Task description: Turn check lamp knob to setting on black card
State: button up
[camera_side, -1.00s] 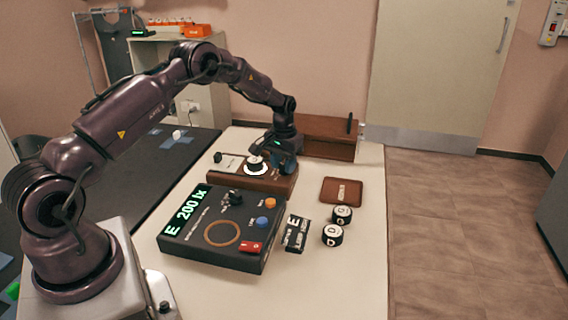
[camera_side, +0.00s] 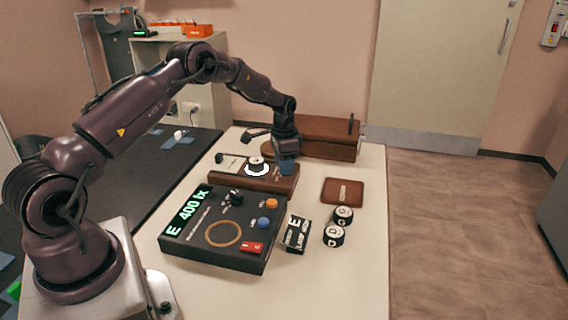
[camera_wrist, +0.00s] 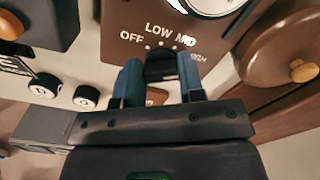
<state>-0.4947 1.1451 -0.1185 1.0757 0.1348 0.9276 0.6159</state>
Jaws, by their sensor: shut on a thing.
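My gripper (camera_side: 287,168) points down at the front right of the brown lamp box (camera_side: 262,182). In the wrist view its blue fingers (camera_wrist: 160,85) close on a dark check lamp knob (camera_wrist: 161,66). The box face there reads OFF, LOW and MID, with a further label partly hidden at right. A small white glow covers part of the MID lettering. The knob's pointer is hard to make out. The black card (camera_side: 298,235) stands beside the meter, with a large E and a smaller lamp line too small to read surely. The black meter (camera_side: 215,245) shows E 400 lx.
Two round black-and-white pieces (camera_side: 334,235) stand right of the card. Another (camera_side: 255,163) sits on the lamp box's white ring. A brown tray (camera_side: 343,191) lies at right, and a brown box (camera_side: 318,136) stands behind. The table's front right is clear.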

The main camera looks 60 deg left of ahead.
jog(key=shift+r, duration=0.1)
dwell(0.4)
jog(key=o, duration=0.9)
jog(key=shift+o, duration=0.2)
notch_tip(320, 180, up, 13)
